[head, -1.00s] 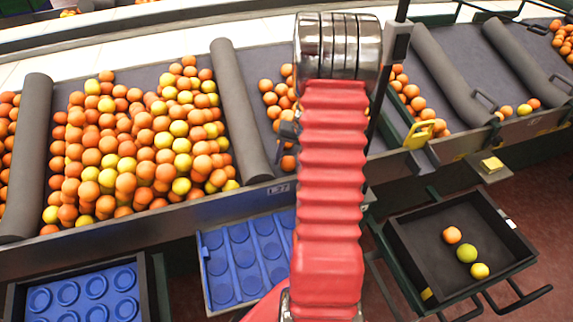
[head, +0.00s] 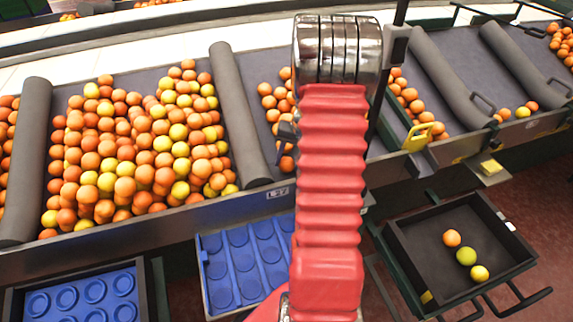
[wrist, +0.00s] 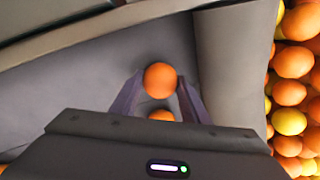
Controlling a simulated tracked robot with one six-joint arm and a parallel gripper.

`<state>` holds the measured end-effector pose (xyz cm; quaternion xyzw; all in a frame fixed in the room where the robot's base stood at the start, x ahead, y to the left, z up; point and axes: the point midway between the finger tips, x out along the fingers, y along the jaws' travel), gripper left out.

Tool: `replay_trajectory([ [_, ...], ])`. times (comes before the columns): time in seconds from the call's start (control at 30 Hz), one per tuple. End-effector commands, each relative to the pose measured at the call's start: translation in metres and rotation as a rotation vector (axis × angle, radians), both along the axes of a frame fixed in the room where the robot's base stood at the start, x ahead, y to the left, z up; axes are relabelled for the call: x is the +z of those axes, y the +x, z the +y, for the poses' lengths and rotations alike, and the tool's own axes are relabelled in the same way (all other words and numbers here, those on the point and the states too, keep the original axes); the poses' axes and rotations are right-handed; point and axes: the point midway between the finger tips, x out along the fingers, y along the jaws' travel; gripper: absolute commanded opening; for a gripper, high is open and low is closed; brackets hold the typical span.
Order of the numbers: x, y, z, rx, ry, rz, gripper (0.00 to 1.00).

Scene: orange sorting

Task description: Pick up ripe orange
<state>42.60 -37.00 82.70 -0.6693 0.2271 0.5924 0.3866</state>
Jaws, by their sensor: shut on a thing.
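In the wrist view, an orange-coloured fruit (wrist: 160,80) sits between the tips of my gripper (wrist: 162,92), which is shut on it. A second orange (wrist: 162,115) shows lower, between the fingers and partly hidden by the gripper body. Behind them is grey belt surface. In the head view my red arm hides the gripper and the held orange. Many orange and yellow fruits (head: 125,185) lie heaped in the left bay; their edge also shows at the right of the wrist view (wrist: 290,92).
Grey rollers (head: 238,115) divide the belt bays. A dark tray (head: 420,235) at right holds an orange fruit and two yellow-green ones. Blue dimpled trays (head: 232,290) stand below the belt's front edge. A yellow handle (head: 417,137) stands by the right bay.

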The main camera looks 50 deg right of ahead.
Motion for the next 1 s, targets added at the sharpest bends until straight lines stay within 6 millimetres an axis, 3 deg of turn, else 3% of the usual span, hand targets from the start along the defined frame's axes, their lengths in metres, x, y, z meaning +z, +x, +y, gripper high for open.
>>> replay_trajectory([
  [0.5,0.081,0.000,-0.001,0.001,-0.003,-0.001,0.18],
  [1.0,0.088,0.000,0.000,0.001,-0.002,0.000,0.18],
])
